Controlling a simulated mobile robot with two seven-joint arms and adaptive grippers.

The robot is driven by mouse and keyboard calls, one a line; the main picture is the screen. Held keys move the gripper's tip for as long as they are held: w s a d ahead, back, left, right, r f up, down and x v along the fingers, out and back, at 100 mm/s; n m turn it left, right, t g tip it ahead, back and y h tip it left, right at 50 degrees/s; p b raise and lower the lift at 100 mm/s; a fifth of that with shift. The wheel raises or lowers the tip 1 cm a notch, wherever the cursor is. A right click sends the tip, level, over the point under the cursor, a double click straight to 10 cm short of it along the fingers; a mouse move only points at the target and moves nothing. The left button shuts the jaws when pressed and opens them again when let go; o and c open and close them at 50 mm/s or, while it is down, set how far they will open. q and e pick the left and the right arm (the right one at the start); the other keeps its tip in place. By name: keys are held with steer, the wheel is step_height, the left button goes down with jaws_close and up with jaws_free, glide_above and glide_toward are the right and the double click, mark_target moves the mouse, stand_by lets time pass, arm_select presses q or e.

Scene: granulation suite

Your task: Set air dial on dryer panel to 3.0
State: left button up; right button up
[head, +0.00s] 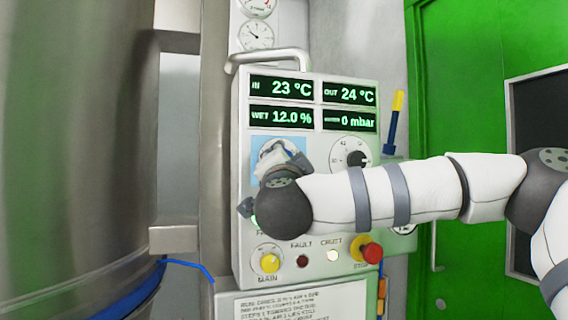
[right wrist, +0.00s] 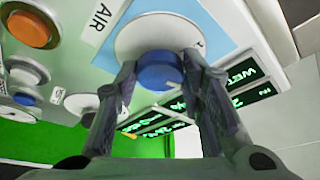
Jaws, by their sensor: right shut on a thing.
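The dryer panel (head: 313,92) is a pale box with green displays reading 23 °C, 24 °C, 12.0 % and 0 mbar. The air dial has a blue knob (right wrist: 160,74) on a round white plate (right wrist: 133,37), set on a light blue square (head: 261,147) with an AIR label (right wrist: 97,23) beside it. My right gripper (head: 281,163) covers most of this dial in the head view. In the right wrist view its two fingers are shut on the blue knob's sides. The dial's pointer and scale numbers cannot be read. My left gripper is not in view.
A second dial with a black knob (head: 356,158) sits right of the air dial, partly behind my right arm. Below are a yellow MAIN knob (head: 269,263), small lamps and a red stop button (head: 371,253). A handle (head: 268,56) crosses the top. A steel vessel (head: 75,150) stands left.

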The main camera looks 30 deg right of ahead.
steer(key=shift+r+m+g+y, duration=0.15)
steer(key=shift+m+g+y, duration=0.5)
steer(key=shift+m, duration=1.7)
steer(key=shift+r+m+g+y, duration=0.15)
steer(key=shift+m+g, duration=0.85)
steer(key=shift+m, duration=1.3)
steer(key=shift+r+m+g+y, duration=0.1)
steer(key=shift+m+g+y, duration=0.55)
steer(key=shift+m, duration=1.7)
steer(key=o, duration=1.1)
steer(key=shift+o, duration=0.2)
steer(key=shift+a, duration=0.1)
steer(key=v, duration=1.2)
